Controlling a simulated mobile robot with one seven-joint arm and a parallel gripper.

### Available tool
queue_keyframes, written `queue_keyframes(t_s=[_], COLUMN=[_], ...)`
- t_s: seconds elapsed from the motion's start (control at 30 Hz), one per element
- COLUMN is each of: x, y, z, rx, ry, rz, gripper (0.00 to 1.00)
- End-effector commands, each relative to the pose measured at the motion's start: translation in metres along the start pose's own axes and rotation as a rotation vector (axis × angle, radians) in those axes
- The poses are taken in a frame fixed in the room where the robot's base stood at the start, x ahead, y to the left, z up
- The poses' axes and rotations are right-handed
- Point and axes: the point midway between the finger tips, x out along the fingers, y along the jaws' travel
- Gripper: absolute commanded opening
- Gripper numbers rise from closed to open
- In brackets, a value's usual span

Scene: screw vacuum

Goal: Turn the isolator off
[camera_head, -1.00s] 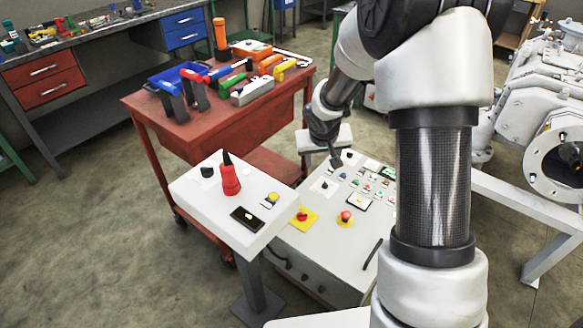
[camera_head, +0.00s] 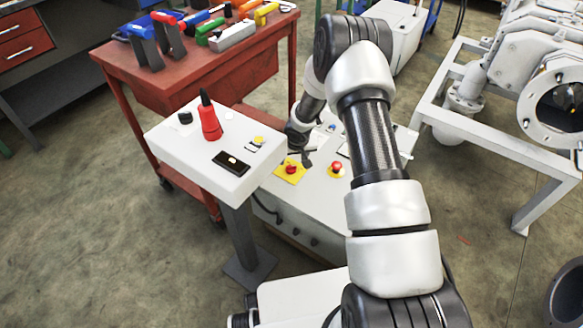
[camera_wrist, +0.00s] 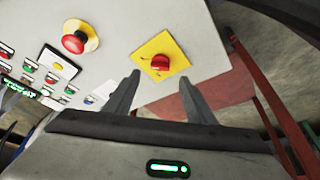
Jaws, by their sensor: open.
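The isolator looks to be the red rotary knob (camera_head: 291,169) on a square yellow plate, on the sloped top of the white control panel. It also shows in the wrist view (camera_wrist: 160,62), upper centre, with its yellow plate around it. My gripper (camera_wrist: 163,82) is open and empty. In the wrist view its two fingers are spread and their tips point toward the knob's plate, with the knob between and beyond them. I see no contact with the knob. In the head view my gripper (camera_head: 304,157) is partly hidden by my arm, just behind the knob.
A red mushroom button (camera_wrist: 75,42) on a yellow base sits beside the isolator. Several small buttons (camera_wrist: 50,78) lie further left in the wrist view. A white pedestal box (camera_head: 200,160) with a red cone-shaped part stands close by. A red tool cart (camera_head: 200,70) is behind.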

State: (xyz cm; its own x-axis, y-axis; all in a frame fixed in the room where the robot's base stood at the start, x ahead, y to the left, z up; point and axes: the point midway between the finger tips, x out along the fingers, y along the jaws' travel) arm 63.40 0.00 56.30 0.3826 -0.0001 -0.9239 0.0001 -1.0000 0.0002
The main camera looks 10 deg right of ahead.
Motion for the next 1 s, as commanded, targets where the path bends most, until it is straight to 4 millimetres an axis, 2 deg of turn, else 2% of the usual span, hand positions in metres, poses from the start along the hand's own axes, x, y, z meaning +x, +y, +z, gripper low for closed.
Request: queue_keyframes(t_s=[0.03, 0.1, 0.3, 0.5, 0.77, 0.87, 1.0], x=[0.015, 0.029, 0.060, 0.072, 0.072, 0.072, 0.072], y=[0.000, 0.000, 0.000, 0.000, 0.000, 0.000, 0.000], z=[0.002, 0.002, 0.001, 0.000, 0.000, 0.000, 0.000], rx=[0.002, 0.001, 0.002, 0.000, 0.000, 0.000, 0.000], ry=[-0.001, -0.001, 0.000, 0.001, 0.001, 0.000, 0.000], rz=[0.000, -0.002, -0.001, 0.000, 0.000, 0.000, 0.000], gripper=[0.50, 0.50, 0.50, 0.50, 0.50, 0.36, 0.13])
